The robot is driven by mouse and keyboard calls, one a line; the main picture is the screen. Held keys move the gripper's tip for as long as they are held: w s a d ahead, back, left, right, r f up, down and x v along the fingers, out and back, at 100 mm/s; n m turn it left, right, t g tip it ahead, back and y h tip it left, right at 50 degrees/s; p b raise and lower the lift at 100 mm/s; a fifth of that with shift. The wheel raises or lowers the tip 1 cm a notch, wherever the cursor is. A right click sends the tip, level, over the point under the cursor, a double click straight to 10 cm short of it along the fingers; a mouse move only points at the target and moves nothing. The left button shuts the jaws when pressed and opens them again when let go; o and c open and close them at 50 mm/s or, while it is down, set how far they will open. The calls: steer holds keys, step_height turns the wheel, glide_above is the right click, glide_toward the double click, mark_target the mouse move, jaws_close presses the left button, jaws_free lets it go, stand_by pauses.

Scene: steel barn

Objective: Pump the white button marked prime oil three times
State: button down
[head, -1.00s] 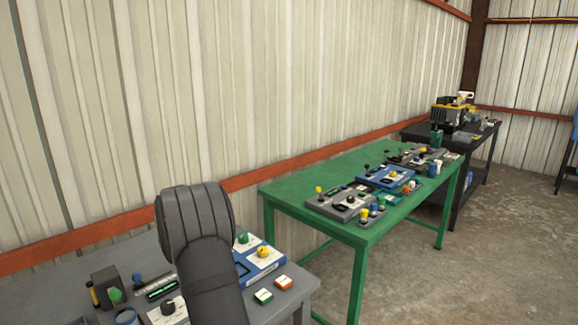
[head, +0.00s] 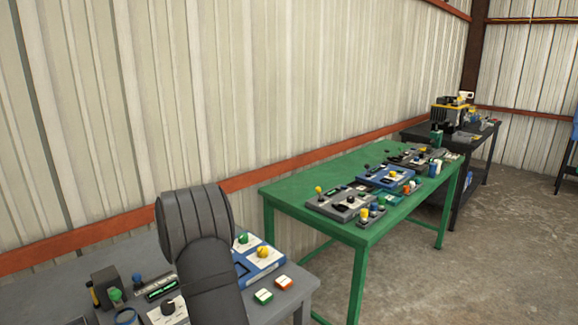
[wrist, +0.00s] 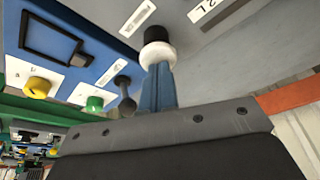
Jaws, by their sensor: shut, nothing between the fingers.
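A white round button (wrist: 158,54) on a black collar stands on a grey panel in the wrist view. A small white label (wrist: 137,18) lies beside it, its text too small to read. My gripper (wrist: 158,70) is shut, with its blue-grey fingers pointing at the button's white face. The fingertips are at the face and overlap its edge; I cannot tell whether they press it. In the head view my arm hides the button and the gripper.
A blue panel (head: 268,264) with yellow and green knobs and a dark lever sits beside the button. Red and green switches (head: 283,283) lie near the grey table's right edge. A green table (head: 290,190) with several control boxes stands further right.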

step_height(320, 180, up, 8)
steer(key=shift+f, duration=0.25)
stand_by(0.6)
steer(key=shift+f, duration=0.1)
stand_by(0.4)
steer(key=shift+f, duration=3)
step_height(320, 180, up, 8)
steer(key=f, duration=0.1)
steer(key=shift+f, duration=2.8)
